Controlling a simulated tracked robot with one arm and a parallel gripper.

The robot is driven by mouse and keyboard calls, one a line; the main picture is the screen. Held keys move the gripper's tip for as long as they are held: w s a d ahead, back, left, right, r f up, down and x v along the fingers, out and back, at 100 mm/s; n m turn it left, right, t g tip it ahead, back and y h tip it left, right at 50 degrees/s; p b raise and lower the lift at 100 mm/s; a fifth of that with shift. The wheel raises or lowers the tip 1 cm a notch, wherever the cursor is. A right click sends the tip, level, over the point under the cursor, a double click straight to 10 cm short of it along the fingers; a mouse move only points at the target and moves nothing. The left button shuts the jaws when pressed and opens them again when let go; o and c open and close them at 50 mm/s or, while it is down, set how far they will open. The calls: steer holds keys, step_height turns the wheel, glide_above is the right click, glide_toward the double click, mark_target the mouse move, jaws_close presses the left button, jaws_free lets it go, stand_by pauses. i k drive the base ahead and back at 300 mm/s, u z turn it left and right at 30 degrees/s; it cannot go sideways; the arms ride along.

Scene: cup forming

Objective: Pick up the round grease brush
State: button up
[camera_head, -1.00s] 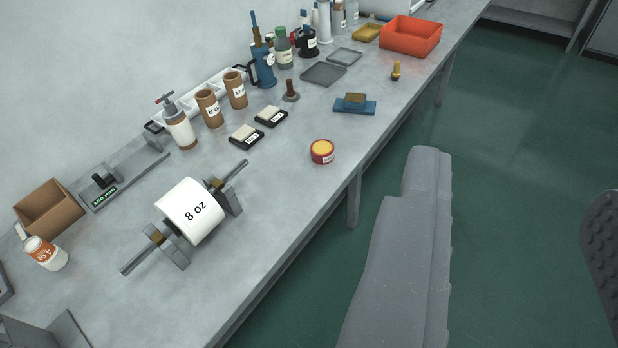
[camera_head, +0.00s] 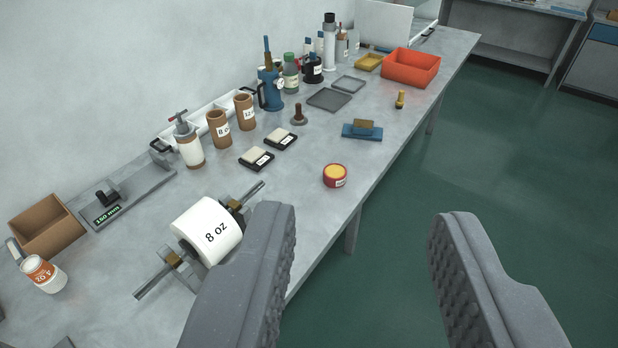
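My gripper (camera_head: 365,215) is open and empty, its two grey ribbed fingers wide apart in front of the bench's near edge. I cannot tell for sure which thing is the round grease brush. A small upright yellow piece with a dark lower part (camera_head: 400,99) stands near the bench's front edge, beyond the gripper. A brown-handled piece on a round base (camera_head: 299,115) stands farther back, left of it. A brush-like handle (camera_head: 267,52) sticks up from a blue mug (camera_head: 271,92). The gripper touches none of these.
On the grey bench (camera_head: 315,225), a red-yellow tin (camera_head: 335,175), a blue block (camera_head: 362,130) and an orange tray (camera_head: 411,67) lie along the front. Green floor is open at right.

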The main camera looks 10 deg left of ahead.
mark_target(399, 103)
steer(key=u, duration=0.05)
steer(key=i, duration=1)
steer(key=z, duration=0.05)
